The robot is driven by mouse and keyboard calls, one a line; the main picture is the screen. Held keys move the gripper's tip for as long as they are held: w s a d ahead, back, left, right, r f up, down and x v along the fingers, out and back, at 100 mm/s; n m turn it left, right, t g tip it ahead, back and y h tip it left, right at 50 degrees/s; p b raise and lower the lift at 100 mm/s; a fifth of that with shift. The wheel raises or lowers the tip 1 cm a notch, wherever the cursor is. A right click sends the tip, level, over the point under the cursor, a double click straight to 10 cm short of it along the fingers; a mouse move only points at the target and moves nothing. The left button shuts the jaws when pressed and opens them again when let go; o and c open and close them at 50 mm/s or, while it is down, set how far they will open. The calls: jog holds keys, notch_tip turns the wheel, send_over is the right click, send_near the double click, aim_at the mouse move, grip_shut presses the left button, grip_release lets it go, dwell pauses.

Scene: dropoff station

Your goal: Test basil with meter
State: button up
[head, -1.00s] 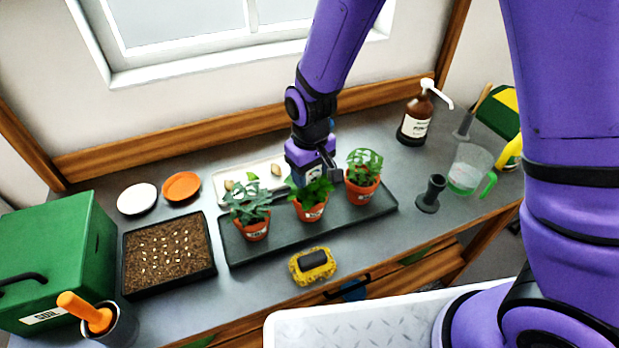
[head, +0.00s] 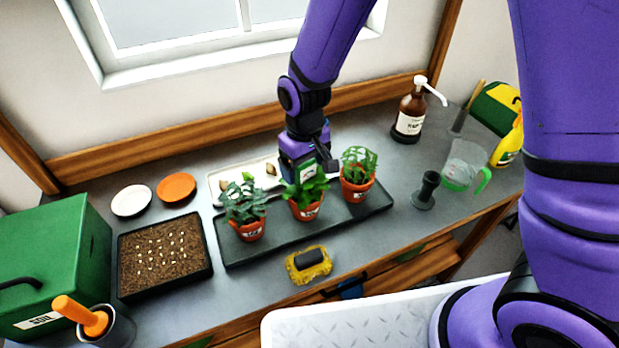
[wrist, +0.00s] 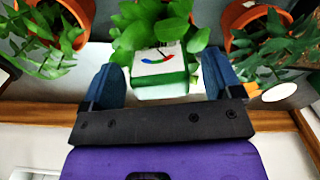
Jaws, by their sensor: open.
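The meter (wrist: 160,72), a white and green box with a coloured dial, stands at the broad-leaved middle plant, which looks like the basil (head: 308,190). It partly shows in the head view (head: 304,172). Its lower end is hidden by the leaves, so I cannot tell how deep it sits in the pot (head: 306,211). My gripper (wrist: 162,78) is open, with one blue finger on each side of the meter and apparent gaps between. In the head view my gripper (head: 308,162) is behind the middle plant.
Other potted plants stand close on the left (head: 246,230) and right (head: 357,190) on the dark tray (head: 285,243). A pale tray (head: 222,180) lies behind. A pump bottle (head: 410,115) stands back right.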

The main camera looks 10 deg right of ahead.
notch_tip(320, 180, up, 8)
jog(key=shift+r, duration=0.15)
jog(key=shift+d+r, duration=0.15)
jog(key=shift+r, duration=0.4)
jog(key=s+d+r+m+t, duration=0.1)
jog(key=s+d+r+m, duration=0.15)
jog(key=d+r, duration=0.5)
jog(key=s+d+r+m+t, duration=0.1)
jog(key=s+d+r+t, duration=0.15)
jog(key=d+r, duration=0.5)
jog(key=s+d+r+m+t, duration=0.1)
jog(key=s+d+r, duration=0.1)
jog(key=s+d, duration=0.2)
jog(key=s+d+r+m, duration=0.1)
jog(key=s+d+r, duration=0.1)
jog(key=s+d, duration=0.3)
jog(key=s, duration=0.4)
jog(key=shift+s+d+r+m+t, duration=0.15)
jog(key=shift+s+r+m+t, duration=0.1)
jog(key=shift+r+m+t, duration=0.15)
